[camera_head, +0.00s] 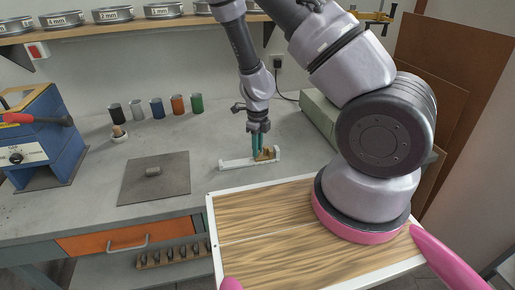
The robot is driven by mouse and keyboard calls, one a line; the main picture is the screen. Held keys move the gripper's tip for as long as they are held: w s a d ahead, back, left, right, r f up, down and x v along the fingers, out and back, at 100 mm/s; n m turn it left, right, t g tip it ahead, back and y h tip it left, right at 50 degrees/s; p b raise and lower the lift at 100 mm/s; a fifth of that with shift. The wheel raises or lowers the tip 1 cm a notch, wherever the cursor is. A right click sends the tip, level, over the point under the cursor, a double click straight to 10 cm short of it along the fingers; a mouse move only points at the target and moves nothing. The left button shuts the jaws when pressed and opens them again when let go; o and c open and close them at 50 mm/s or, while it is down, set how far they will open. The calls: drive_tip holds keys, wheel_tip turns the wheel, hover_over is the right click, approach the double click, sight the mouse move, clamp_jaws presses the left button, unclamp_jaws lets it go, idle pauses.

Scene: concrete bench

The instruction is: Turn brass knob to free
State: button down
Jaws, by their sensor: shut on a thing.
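The brass knob (267,155) sits at the right part of a low white fixture (235,163) on the concrete bench. My gripper (258,156) points straight down at the fixture, with its teal fingers shut at the knob. The fingers hide part of the knob, so its turn position and any marking cannot be read from here.
A dark plate (156,180) with a small cylinder (153,171) lies left on the bench (90,160). Several coloured cups (178,105) and a mortar (118,134) stand behind. A blue machine (45,130) is far left, a green box (322,118) right.

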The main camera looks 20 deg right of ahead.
drive_tip(key=shift+n, duration=0.3)
drive_tip(key=n, duration=0.3)
drive_tip(key=shift+n, duration=0.3)
drive_tip(key=n, duration=0.3)
drive_tip(key=shift+n, duration=0.3)
drive_tip(key=n, duration=0.4)
drive_tip(key=shift+n, duration=2.2)
drive_tip(key=c, duration=0.8)
unclamp_jaws()
drive_tip(key=shift+o, duration=0.2)
